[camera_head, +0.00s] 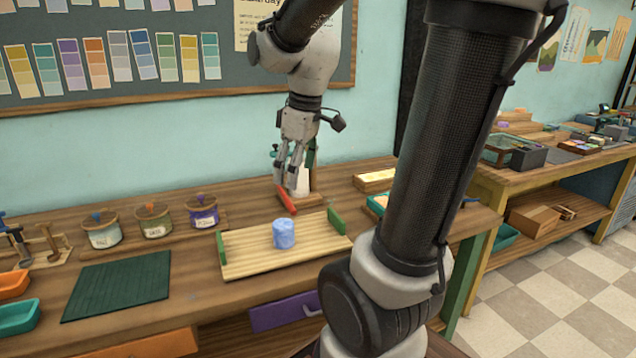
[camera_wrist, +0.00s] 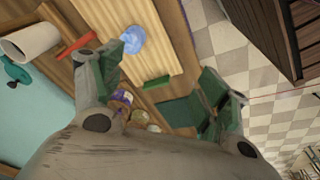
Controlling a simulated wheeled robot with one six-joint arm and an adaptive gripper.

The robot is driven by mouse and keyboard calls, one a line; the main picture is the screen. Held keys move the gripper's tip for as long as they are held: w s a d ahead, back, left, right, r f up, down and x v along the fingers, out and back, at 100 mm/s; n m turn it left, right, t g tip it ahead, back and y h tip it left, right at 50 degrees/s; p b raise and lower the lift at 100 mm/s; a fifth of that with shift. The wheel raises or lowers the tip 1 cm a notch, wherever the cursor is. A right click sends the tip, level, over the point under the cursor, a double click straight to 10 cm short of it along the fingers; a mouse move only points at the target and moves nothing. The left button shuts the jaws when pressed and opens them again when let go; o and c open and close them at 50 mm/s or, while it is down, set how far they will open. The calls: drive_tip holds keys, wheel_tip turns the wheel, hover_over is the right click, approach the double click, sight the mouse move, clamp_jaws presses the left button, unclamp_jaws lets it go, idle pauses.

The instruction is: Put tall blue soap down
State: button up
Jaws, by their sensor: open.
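The tall blue soap (camera_head: 284,234) is a marbled light-blue cylinder. It stands upright on the pale wooden board (camera_head: 250,262), which has green end blocks, on the workbench. In the wrist view the soap (camera_wrist: 132,40) shows near the top, beyond one fingertip. My gripper (camera_head: 291,176) is above the back of the bench, up and behind the soap, with its fingers pointing down. In the wrist view my gripper (camera_wrist: 165,82) has its fingers spread wide with nothing between them. The gripper and the soap are apart.
A red-handled tool (camera_head: 286,200) and a white cylinder (camera_head: 301,181) are by the wall, close to my gripper. Several lidded jars (camera_head: 154,221) stand left of the board. A dark green mat (camera_head: 118,284) lies at front left, bare.

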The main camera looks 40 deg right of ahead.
drive_tip(key=s+a+r+m+t, duration=0.1)
drive_tip(key=s+m, duration=0.5)
drive_tip(key=s, duration=0.5)
drive_tip(key=shift+s+a+r+t, duration=0.15)
drive_tip(key=shift+a+r+t, duration=0.15)
drive_tip(key=shift+a+t, duration=0.1)
